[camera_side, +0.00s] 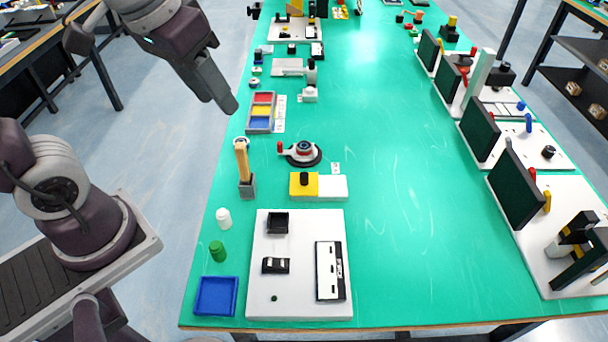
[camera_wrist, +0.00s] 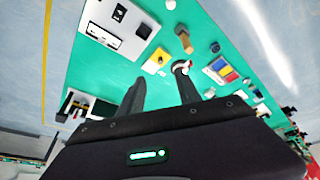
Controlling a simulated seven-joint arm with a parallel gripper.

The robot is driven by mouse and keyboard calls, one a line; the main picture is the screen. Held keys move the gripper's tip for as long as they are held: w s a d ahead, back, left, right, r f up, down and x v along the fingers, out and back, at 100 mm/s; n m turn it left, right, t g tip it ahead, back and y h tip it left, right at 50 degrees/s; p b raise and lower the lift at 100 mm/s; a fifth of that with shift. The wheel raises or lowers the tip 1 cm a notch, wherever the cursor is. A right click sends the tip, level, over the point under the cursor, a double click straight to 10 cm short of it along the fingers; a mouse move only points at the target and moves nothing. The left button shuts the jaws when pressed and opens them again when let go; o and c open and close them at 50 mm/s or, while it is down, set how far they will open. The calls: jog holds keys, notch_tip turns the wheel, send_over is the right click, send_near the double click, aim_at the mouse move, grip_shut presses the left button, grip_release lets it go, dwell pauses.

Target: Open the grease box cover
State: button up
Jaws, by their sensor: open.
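A low white box with a yellow cover (camera_side: 304,185) and a black knob on top lies near the middle left of the green table; I take it to be the grease box. The yellow part is at its left end, beside a bare white part (camera_side: 333,187). It also shows small in the wrist view (camera_wrist: 155,61), beyond my fingers. My gripper (camera_side: 231,107) is high up at the table's left edge, well apart from the box. In the wrist view its two fingers (camera_wrist: 159,76) are spread with nothing between them.
A wooden-handled tool (camera_side: 242,158) stands upright in a grey holder left of the box. A white board (camera_side: 298,305) lies in front, and a tray of coloured bins (camera_side: 262,112) behind. Table to the right is clear.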

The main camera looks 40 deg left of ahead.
jog(key=w+f+g, duration=0.1)
jog(key=w+f, duration=0.2)
jog(key=w, duration=0.3)
jog(key=n+g, duration=0.3)
send_over(305, 176)
notch_tip(305, 176, down, 18)
jog(key=shift+s+a+f, duration=0.1)
jog(key=shift+a, duration=0.05)
notch_tip(305, 176, down, 8)
jog(key=shift+r, duration=0.25)
jog(key=shift+c, duration=0.4)
grip_shut()
